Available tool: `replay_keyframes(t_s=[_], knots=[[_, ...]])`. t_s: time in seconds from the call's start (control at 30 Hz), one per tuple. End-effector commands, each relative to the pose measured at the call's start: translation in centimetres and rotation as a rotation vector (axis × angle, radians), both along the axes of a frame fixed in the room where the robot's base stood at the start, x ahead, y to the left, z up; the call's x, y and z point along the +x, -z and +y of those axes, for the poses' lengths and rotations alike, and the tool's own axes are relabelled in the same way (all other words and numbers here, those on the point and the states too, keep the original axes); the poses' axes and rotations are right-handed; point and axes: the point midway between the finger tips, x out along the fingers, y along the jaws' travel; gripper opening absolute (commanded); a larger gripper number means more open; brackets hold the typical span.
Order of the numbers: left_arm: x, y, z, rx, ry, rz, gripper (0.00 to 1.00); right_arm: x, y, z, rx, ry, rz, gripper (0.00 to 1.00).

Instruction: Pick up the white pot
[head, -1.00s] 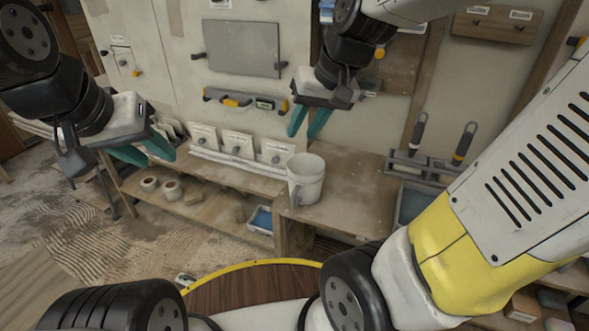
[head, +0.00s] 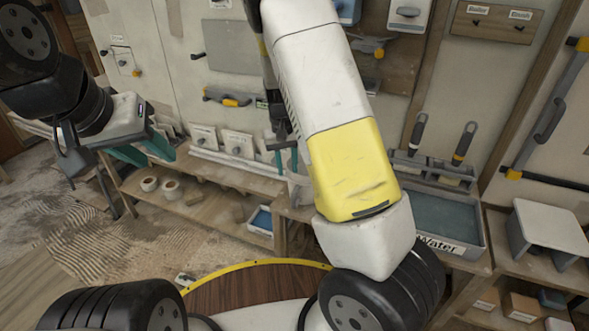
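The white pot (head: 301,191) stands on the wooden bench, mostly hidden behind my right arm; only a pale strip of its left side shows. My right gripper (head: 286,160) points down at the pot's upper left side, its teal fingers apart. I cannot tell whether a finger touches the pot or reaches inside its rim. My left gripper (head: 143,154) is open and empty, held over the left part of the scene, well away from the pot.
A water tray (head: 445,222) and two upright-handled tools (head: 464,143) stand right of my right arm. Switch plates (head: 238,145) line the bench's back left. Tape rolls (head: 171,189) and a blue-filled tray (head: 261,219) sit on the lower shelf. A grey-topped stand (head: 549,227) is at right.

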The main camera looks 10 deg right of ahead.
Motion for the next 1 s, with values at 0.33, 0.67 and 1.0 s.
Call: replay_keyframes(t_s=[0.33,0.67,1.0], knots=[[0.0,0.0,0.0,0.0,0.0,0.0,0.36,0.6,4.5,-0.6,0.0,0.002,0.005,0.29],[0.0,0.0,0.0,0.0,0.0,0.0,0.36,0.8,6.9,-0.8,0.002,0.001,0.0,0.29],[0.0,0.0,0.0,0.0,0.0,0.0,0.36,0.8,6.9,-0.8,0.002,0.001,0.0,0.0]])
